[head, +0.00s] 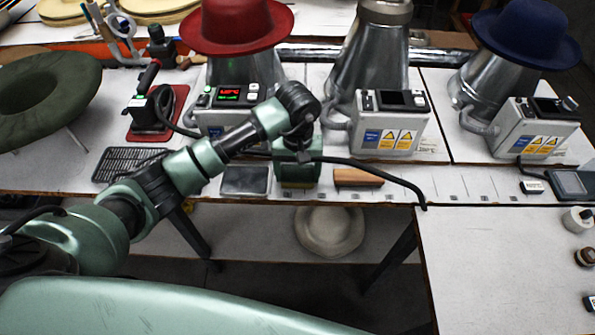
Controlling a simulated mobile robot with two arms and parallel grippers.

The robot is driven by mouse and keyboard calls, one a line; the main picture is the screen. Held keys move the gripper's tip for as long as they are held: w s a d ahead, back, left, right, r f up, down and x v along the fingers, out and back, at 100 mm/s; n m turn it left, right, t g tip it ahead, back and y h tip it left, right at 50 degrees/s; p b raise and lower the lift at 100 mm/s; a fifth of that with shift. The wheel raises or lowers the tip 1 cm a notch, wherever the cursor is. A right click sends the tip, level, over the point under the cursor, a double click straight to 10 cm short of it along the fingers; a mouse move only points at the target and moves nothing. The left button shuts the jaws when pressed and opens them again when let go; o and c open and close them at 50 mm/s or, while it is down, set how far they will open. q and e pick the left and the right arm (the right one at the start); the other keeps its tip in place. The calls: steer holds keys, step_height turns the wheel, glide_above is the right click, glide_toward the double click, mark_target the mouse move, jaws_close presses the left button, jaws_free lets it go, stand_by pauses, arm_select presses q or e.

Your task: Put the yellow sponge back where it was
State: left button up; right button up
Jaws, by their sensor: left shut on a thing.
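My left gripper (298,183) is over the front strip of the workbench, between a dark grey square pad and a brown wooden block. It is shut, pointing down. Its green body hides its fingertips and what lies between them, which I take to be the yellow sponge. No yellow sponge shows in the open anywhere. I cannot tell whether the held thing touches the bench. My right gripper is not in view.
The dark pad (245,180) lies just left of the gripper, the wooden block (357,178) just right. Hat presses with control boxes (390,125) stand behind. A black rack (128,165) lies left. The right front table (500,255) is mostly bare.

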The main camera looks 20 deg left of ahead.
mark_target(298, 173)
arm_select(q)
steer(key=shift+f, duration=0.1)
steer(key=o, duration=1.2)
steer(key=shift+w+r, duration=0.1)
steer(key=shift+r, duration=0.3)
step_height(298, 173, up, 12)
steer(key=b, duration=0.2)
steer(key=shift+f+b, duration=0.25)
steer(key=shift+b, duration=0.05)
